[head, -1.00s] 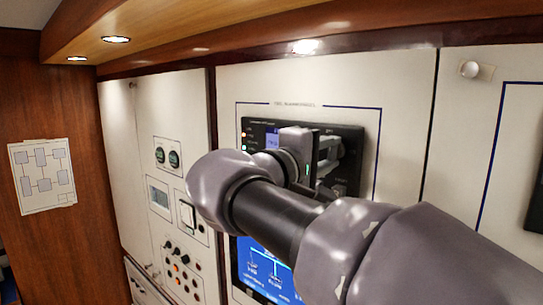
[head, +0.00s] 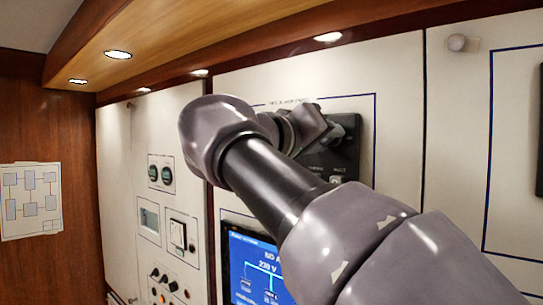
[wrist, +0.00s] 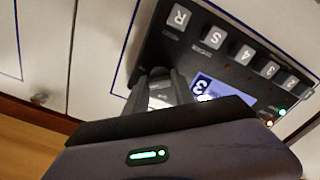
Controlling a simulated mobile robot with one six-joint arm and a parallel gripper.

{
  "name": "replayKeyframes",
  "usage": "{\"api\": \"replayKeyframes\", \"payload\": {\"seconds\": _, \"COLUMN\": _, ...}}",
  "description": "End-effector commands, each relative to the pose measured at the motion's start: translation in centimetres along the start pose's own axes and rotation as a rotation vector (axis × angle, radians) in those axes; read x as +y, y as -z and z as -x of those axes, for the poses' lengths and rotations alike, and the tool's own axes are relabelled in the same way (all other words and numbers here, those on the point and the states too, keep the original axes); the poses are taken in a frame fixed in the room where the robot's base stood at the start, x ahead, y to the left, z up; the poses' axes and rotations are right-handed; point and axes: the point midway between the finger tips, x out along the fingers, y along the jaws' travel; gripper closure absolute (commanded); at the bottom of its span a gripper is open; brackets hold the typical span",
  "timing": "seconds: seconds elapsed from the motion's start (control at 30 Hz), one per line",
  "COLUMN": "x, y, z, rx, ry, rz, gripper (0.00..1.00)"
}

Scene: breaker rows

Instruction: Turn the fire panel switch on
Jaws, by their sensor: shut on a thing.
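The fire panel (head: 345,160) is a black box on the white wall, partly hidden behind my arm in the head view. In the wrist view the panel (wrist: 160,60) shows tilted, with a row of grey buttons marked R, S and digits, a lit blue display (wrist: 222,92) and small green and red lights. My gripper (head: 318,128) is at the panel face, rolled to a slant. In the wrist view my gripper (wrist: 168,86) has its fingers close together at the panel, beside the display. It is shut on the fire panel switch, which the fingers hide.
A blue screen (head: 250,262) sits below the panel, partly behind my arm. Gauges, a small display and knobs (head: 165,285) are on the wall panel to the left. A wooden ledge with lamps (head: 328,37) overhangs above.

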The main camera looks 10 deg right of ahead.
Motion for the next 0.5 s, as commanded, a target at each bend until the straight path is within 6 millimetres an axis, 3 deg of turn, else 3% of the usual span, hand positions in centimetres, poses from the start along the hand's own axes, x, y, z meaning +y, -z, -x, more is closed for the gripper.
{"api": "replayKeyframes", "payload": {"seconds": 0.5, "x": -0.16, "y": -0.18, "z": 0.00, "rx": 0.000, "ry": 0.000, "rz": -0.447, "gripper": 1.00}}
